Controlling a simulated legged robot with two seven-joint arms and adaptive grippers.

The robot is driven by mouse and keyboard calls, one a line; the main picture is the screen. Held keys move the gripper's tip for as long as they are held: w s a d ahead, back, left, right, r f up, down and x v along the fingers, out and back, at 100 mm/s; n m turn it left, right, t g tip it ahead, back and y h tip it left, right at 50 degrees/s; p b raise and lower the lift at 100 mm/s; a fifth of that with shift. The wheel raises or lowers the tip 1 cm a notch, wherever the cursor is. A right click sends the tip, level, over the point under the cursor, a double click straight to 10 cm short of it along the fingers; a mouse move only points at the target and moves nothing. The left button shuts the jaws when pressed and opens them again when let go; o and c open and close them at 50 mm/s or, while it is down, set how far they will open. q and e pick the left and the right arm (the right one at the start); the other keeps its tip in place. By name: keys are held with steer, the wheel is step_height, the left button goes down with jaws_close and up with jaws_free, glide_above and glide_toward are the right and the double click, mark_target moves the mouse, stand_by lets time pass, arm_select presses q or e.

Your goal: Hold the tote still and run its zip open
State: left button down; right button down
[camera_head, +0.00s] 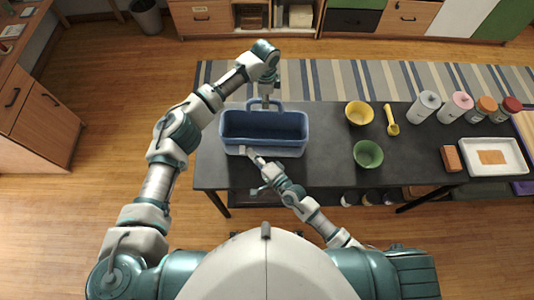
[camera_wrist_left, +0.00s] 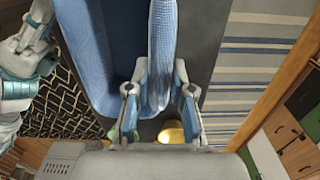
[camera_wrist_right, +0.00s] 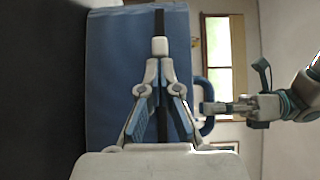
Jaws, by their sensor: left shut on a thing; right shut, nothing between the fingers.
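The blue tote (camera_head: 290,152) stands upright on the dark table's left part, its dark inside showing from above. My left gripper (camera_head: 267,104) is shut on the tote's far side, by the looped handle (camera_wrist_right: 206,88). In the left wrist view, its fingers (camera_wrist_left: 158,95) lie either side of a blue part of the tote (camera_wrist_left: 162,45). My right gripper (camera_head: 250,154) is shut and empty at the front face. In the right wrist view, a dark zip strip (camera_wrist_right: 159,22) crosses that face, and a pale pull block (camera_wrist_right: 160,46) sits just beyond the right fingertips (camera_wrist_right: 160,66). How far the zip is open, I cannot tell.
A yellow bowl (camera_head: 359,113), a green bowl (camera_head: 368,155) and a yellow scoop (camera_head: 391,122) are right of the tote. Several bottles, a brown block (camera_head: 452,159) and a white tray (camera_head: 476,170) fill the right end. The table (camera_head: 330,140) is clear beside the tote.

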arm_select(q)
steer(key=shift+d, duration=0.1)
arm_select(e)
steer(key=shift+a, duration=0.5)
steer(key=shift+d, duration=0.1)
steer(key=shift+d, duration=0.3)
steer(key=d, duration=0.3)
steer(key=shift+f, duration=0.15)
arm_select(q)
steer(key=shift+r, duration=0.1)
arm_select(e)
steer(key=v, duration=0.9)
steer(key=shift+d, duration=0.15)
steer(key=shift+s+d, duration=0.4)
